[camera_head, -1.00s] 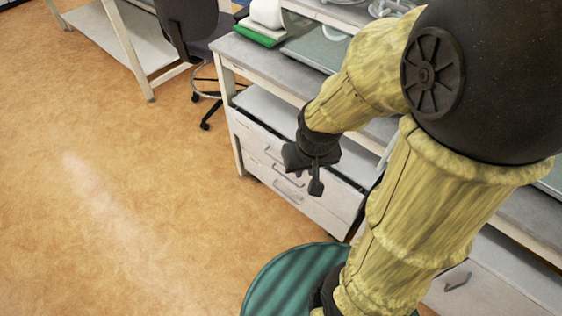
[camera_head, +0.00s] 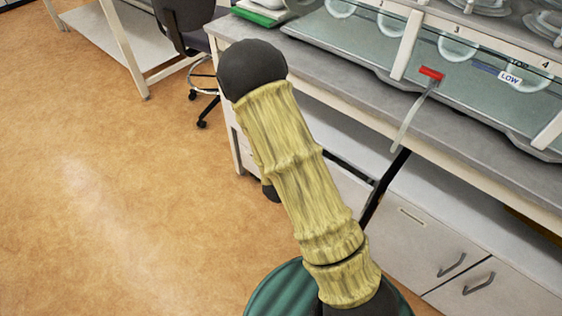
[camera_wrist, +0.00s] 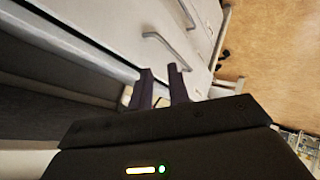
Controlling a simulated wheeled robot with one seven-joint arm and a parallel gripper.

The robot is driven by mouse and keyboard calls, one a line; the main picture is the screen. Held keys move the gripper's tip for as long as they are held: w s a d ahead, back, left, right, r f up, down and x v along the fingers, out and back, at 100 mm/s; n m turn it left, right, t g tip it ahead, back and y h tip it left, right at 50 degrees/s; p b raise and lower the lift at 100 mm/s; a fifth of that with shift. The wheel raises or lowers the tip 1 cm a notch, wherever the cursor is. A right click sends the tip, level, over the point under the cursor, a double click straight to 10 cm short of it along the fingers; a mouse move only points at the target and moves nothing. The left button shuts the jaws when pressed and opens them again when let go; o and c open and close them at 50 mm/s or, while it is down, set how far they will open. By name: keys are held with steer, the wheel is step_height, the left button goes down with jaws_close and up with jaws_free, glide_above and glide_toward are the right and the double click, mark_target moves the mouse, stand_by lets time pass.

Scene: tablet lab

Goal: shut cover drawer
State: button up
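In the wrist view a pale drawer front (camera_wrist: 188,18) with a grey bar handle (camera_wrist: 172,46) lies just beyond my gripper (camera_wrist: 160,70). The two dark fingers stand apart with nothing between them. The fingertips are near the handle, but I cannot tell whether they touch the front. I cannot tell which drawer is the cover drawer or how far out it stands. In the head view my arm hides most of the drawer unit (camera_head: 242,152); only its left edge shows. A small dark part below the arm may be my gripper.
A grey bench top (camera_head: 240,37) with a glass-fronted station (camera_head: 400,55) runs above the drawers. A red-tipped lever (camera_head: 431,73) sticks out there. Cupboard doors (camera_head: 430,245) are at the lower right. A stool (camera_head: 190,30) stands left; the orange floor (camera_head: 110,180) is clear.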

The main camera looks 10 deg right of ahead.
steer(key=s+a+f+n+t+y+b, duration=0.1)
steer(key=s+a+f+n+t+b, duration=0.1)
steer(key=f+n+t+b, duration=0.6)
step_height(320, 180, down, 4)
steer(key=s+n+t, duration=0.1)
steer(key=n+t, duration=0.1)
steer(key=n, duration=0.4)
steer(key=shift+b, duration=0.35)
steer(key=shift+f, duration=0.1)
steer(key=w+b, duration=0.1)
steer(key=w, duration=0.4)
steer(key=w+d+r+b, duration=0.1)
steer(key=w, duration=0.5)
steer(key=w+d+r+b, duration=0.1)
steer(key=w, duration=0.5)
steer(key=shift+w+d+r, duration=0.1)
steer(key=shift+d+r, duration=0.05)
steer(key=shift+d, duration=0.1)
steer(key=shift+c, duration=0.5)
jaws_close()
